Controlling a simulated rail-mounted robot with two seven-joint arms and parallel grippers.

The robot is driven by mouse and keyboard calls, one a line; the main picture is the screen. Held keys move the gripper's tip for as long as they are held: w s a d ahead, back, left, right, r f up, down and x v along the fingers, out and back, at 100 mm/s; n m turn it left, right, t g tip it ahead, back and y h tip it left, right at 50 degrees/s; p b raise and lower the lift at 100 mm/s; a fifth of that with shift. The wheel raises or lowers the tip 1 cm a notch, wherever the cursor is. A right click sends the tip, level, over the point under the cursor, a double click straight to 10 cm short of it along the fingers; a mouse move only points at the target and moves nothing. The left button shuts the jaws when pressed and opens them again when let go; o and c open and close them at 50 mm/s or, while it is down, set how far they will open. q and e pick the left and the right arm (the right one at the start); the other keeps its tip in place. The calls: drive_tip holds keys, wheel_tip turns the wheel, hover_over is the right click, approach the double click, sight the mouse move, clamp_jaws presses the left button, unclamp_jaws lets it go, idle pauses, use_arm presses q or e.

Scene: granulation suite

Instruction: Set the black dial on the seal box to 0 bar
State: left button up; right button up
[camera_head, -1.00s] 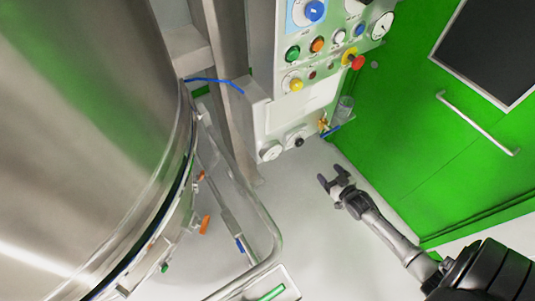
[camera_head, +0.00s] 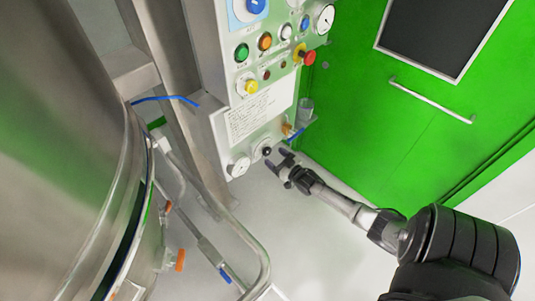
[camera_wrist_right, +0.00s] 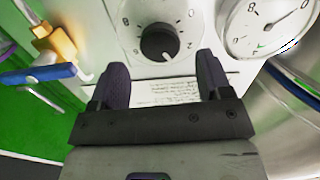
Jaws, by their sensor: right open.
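The black dial (camera_head: 267,151) sits low on the front of the pale seal box (camera_head: 228,128), beside a round gauge. In the right wrist view the black dial (camera_wrist_right: 159,42) has a round knob on a numbered white scale, with a small white mark near its lower edge. The numerals are partly too small to read surely. My right gripper (camera_head: 280,161) is open, just in front of the dial. In the wrist view its two dark fingers (camera_wrist_right: 164,76) stand apart on either side below the knob, with nothing between them. My left gripper is not in view.
A white gauge (camera_head: 238,166) is left of the dial. A brass valve with a blue lever (camera_wrist_right: 38,74) is close by on the other side. Coloured buttons and a red emergency stop (camera_head: 309,58) are above. A steel vessel (camera_head: 60,150) fills the left; a green door (camera_head: 390,120) is right.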

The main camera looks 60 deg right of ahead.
sight(268, 152)
drive_tip(key=shift+b+x, duration=0.5)
drive_tip(key=shift+x, duration=1.8)
drive_tip(key=shift+c, duration=0.4)
drive_tip(key=c, duration=0.8)
drive_tip(key=shift+c, duration=0.2)
drive_tip(key=shift+n, duration=0.3)
